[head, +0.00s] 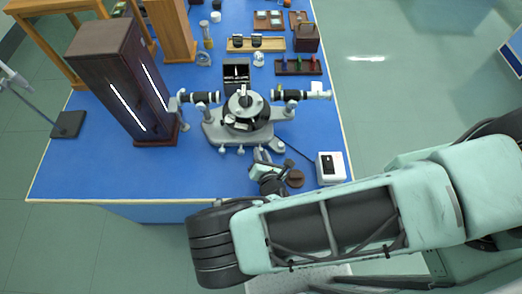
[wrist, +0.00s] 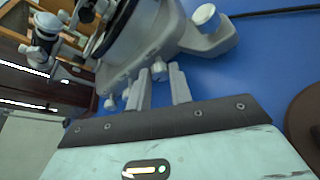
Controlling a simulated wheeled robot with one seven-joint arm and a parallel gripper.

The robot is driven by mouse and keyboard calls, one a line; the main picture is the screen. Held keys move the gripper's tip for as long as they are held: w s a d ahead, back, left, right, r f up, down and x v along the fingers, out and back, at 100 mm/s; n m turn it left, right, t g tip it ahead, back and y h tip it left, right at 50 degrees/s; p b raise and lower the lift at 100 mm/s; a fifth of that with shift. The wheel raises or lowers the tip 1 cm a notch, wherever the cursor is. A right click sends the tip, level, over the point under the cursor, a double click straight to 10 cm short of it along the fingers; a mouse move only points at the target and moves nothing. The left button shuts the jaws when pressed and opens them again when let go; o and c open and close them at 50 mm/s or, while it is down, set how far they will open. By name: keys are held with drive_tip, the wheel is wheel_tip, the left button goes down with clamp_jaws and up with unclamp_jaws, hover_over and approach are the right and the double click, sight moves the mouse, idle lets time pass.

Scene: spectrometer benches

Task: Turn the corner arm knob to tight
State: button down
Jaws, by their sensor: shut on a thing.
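The grey spectrometer (head: 240,122) stands on the blue bench, with a round black-and-grey centre and two side tubes. Small pale knobs line its near edge. In the wrist view, my gripper (wrist: 159,78) has its two grey fingers either side of a small pale knob (wrist: 159,70) at the base edge, shut on it. In the head view, my gripper (head: 263,156) reaches the spectrometer's front edge from below; the held knob is hard to make out there. No mark showing how tight the knob is can be read.
A larger pale knob (wrist: 206,17) sits on a foot right of my fingers. A white box (head: 330,168) with a cable stands right of my gripper, and a brown disc (head: 295,178) lies close by. A tall dark cabinet (head: 115,80) stands left.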

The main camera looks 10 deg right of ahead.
drive_tip(key=shift+m+y+p, duration=0.3)
drive_tip(key=shift+m, duration=0.1)
idle(0.3)
drive_tip(key=c, duration=1.3)
unclamp_jaws()
drive_tip(key=shift+o, duration=0.2)
